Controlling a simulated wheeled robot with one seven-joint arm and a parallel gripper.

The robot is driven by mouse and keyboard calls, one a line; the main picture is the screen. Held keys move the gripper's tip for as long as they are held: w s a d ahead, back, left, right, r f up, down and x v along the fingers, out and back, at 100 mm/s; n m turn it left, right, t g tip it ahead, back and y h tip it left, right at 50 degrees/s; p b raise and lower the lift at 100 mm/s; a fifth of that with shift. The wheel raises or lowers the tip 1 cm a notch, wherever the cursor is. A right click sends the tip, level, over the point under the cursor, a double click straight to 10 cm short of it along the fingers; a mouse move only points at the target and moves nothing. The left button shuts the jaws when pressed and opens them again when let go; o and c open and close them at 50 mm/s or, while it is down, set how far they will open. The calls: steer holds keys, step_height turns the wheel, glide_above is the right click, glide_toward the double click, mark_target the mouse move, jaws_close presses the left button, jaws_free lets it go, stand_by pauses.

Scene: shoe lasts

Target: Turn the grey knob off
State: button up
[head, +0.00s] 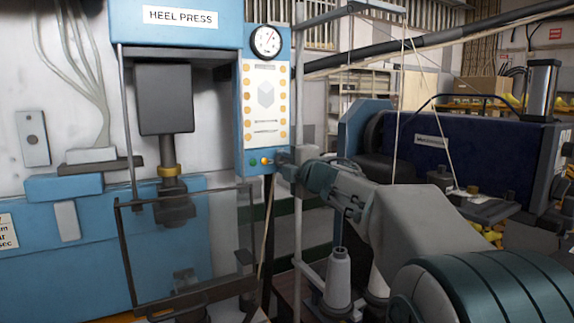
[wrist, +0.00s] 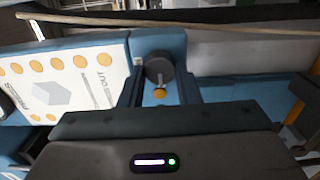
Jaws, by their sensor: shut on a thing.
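The grey knob (wrist: 160,68) is a round dark-grey dial on the blue panel of the heel press. In the wrist view it sits between the two fingers of my gripper (wrist: 160,84), one finger on each side. My gripper is shut on it. A pale pointer mark on the knob points down toward an orange button in the wrist view. In the head view my gripper (head: 281,159) reaches the lower right of the blue panel from the right and hides the knob.
A green button (head: 253,161) and an orange button (head: 264,161) lie just left of my gripper. A gauge (head: 265,42) and a white instruction card (head: 265,105) are above. A thin upright pole (head: 298,90) stands close by. A spool (head: 338,280) stands below my arm.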

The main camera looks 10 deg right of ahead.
steer(key=o, duration=1)
steer(key=v, duration=1.4)
